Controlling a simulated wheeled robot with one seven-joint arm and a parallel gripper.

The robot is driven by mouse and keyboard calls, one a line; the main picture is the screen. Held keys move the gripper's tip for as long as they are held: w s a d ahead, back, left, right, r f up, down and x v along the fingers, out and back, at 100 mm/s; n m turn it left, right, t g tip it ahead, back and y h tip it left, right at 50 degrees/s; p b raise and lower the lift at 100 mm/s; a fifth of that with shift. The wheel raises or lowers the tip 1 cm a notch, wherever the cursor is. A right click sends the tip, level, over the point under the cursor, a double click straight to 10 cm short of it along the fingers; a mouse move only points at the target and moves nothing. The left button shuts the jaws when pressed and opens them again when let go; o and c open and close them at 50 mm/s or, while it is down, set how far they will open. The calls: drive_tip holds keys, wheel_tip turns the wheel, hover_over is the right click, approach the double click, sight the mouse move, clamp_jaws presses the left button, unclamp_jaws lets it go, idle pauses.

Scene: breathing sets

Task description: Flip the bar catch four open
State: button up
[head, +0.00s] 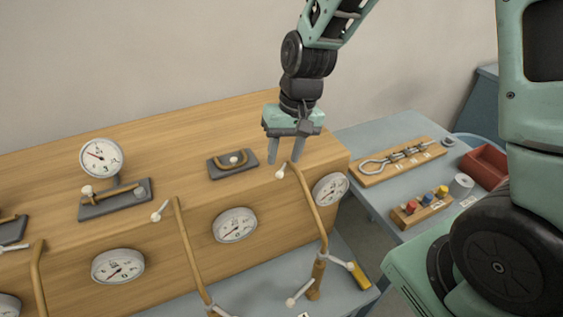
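My gripper (286,152) hangs fingers-down over the right end of the wooden cabinet, with its two fingers apart and nothing between them. A dark plate with a curved brass bar and a pale knob, a catch (233,162), lies on the cabinet top just left of my gripper, apart from it. Part of a third (12,230) shows at the left edge. No numbers are readable on the catches, so I cannot tell which is four.
Round gauges (235,225) line the cabinet front, and one (101,157) stands on top. A bent brass pipe (311,205) with a pale tip rises close below my gripper. At right, a grey table (375,140) bears a hook board (400,160) and a red tray (485,166).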

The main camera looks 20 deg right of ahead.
sight(280, 171)
drive_tip(key=shift+a+f, duration=0.2)
drive_tip(key=shift+f, duration=0.8)
drive_tip(key=shift+a+f, duration=0.2)
drive_tip(key=shift+f, duration=0.75)
clamp_jaws()
drive_tip(key=shift+s+d+n, duration=0.2)
drive_tip(key=shift+d+n, duration=0.15)
drive_tip(key=shift+n, duration=0.75)
unclamp_jaws()
drive_tip(key=shift+r, duration=0.15)
